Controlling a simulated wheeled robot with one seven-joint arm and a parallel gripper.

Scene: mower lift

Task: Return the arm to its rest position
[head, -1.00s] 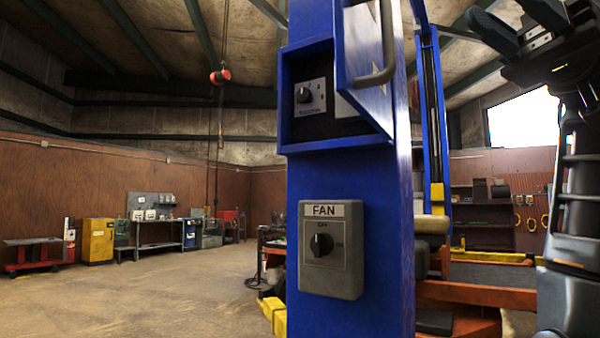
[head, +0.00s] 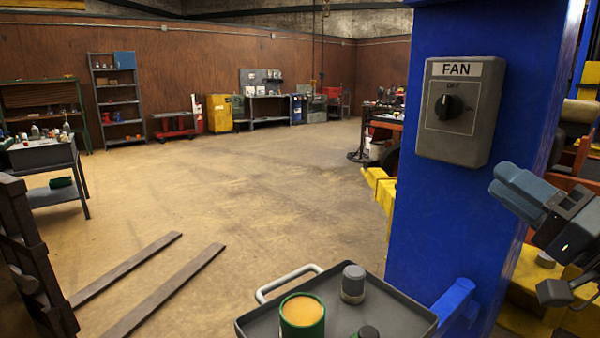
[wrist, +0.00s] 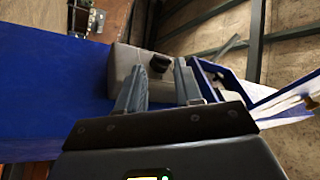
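My gripper (head: 515,188) is at the right edge of the head view, to the right of the blue post (head: 440,215) and in front of the lift parts. It holds nothing that I can see. In the wrist view my gripper's two grey fingers (wrist: 160,80) are apart with an empty gap between them. The grey FAN switch box (head: 460,110) is on the post, above and left of the gripper; its black knob (head: 448,107) is untouched. The FAN box also shows in the wrist view (wrist: 128,62), beyond the fingertips.
A grey tray (head: 395,318) with an orange-topped green can (head: 302,315) is at the bottom. Yellow lift parts (head: 380,190) flank the post. Floor to the left is mostly open, with two dark strips (head: 150,290).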

